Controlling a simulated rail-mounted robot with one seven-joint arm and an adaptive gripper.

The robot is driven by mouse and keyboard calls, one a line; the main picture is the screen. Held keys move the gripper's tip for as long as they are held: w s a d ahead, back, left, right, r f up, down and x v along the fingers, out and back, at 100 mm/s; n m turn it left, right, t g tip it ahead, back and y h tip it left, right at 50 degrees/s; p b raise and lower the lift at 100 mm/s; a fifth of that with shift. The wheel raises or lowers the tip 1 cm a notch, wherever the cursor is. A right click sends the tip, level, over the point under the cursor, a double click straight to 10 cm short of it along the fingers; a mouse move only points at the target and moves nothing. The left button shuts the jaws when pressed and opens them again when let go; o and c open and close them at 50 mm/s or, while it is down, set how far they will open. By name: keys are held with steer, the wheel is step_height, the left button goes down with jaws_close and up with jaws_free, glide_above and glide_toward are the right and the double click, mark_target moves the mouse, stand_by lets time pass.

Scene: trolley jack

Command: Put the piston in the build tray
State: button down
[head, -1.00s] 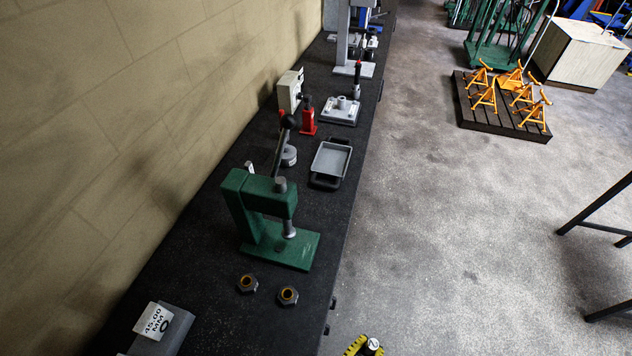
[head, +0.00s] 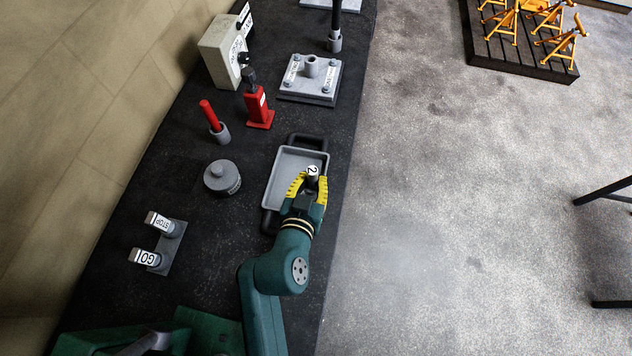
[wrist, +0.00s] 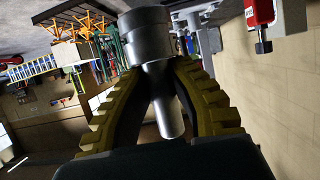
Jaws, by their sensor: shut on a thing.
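The piston (head: 312,171) is a grey stepped cylinder with a thinner rod; its pale top carries a "2" in the head view. In the wrist view the piston (wrist: 147,40) stands between the yellow ribbed fingers, wide part beyond the tips and thin rod toward the palm. My gripper (head: 309,182) is shut on it. The build tray (head: 283,170) is a shallow grey tray with black handles at its far and near ends. My gripper holds the piston over the right side of the tray; the height above its floor cannot be told.
Left of the tray are a round grey block (head: 221,177), a GO/STOP stand (head: 160,247) and a red rod in a grey cup (head: 221,132). Beyond are a red bottle jack (head: 257,105), a bolted grey plate (head: 310,80) and a cream box (head: 222,52). The bench's right edge is close.

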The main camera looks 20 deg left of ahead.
steer(key=a+f+n+y+b, duration=0.1)
steer(key=a+f+b, duration=0.1)
steer(key=a+b, duration=0.3)
steer(key=f, duration=0.5)
steer(key=a+f, duration=0.1)
steer(key=f, duration=0.2)
steer(key=shift+w+f, duration=0.3)
steer(key=shift+w, duration=0.05)
steer(key=shift+f, duration=0.1)
steer(key=shift+f+b, duration=0.2)
steer(key=shift+b, duration=0.25)
steer(key=c, duration=1.1)
jaws_free()
steer(key=shift+r, duration=0.1)
